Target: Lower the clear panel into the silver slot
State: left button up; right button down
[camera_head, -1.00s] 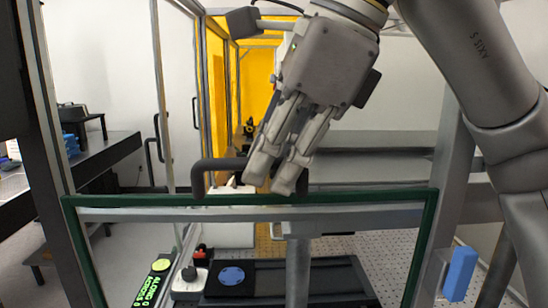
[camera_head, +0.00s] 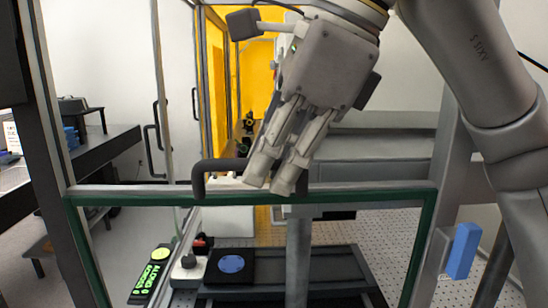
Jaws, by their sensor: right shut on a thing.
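The clear panel (camera_head: 375,199) is a large see-through sheet with a green rim and a dark bar handle (camera_head: 198,180) on its top edge. It stands upright, and its lower edge is out of view. My right gripper (camera_head: 270,186) comes from above and is shut on the handle. The silver frame (camera_head: 50,140) has an upright on each side of the panel, and a silver crossbar shows just above the green top edge. I cannot see the slot's inside or bottom. My left gripper is out of view.
A blue block (camera_head: 463,250) is on the right upright. Behind the panel are a black stage with a blue disc (camera_head: 231,264), a dark sign with green letters (camera_head: 152,275) and a perforated table (camera_head: 390,240). A dark bench (camera_head: 100,150) stands at left.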

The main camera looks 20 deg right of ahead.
jog(key=c, duration=1.4)
grip_release()
jog(key=shift+f, duration=0.1)
jog(key=shift+c, duration=0.2)
jog(key=v, duration=0.6)
jog(key=shift+w+d, duration=0.15)
jog(key=shift+w, duration=0.05)
jog(key=shift+s+d+r, duration=0.1)
jog(key=shift+s+r, duration=0.15)
jog(key=shift+r, duration=0.2)
jog(key=shift+s+d+r, duration=0.1)
jog(key=shift+s+r, duration=0.15)
jog(key=shift+r, duration=0.2)
jog(key=shift+w, duration=0.1)
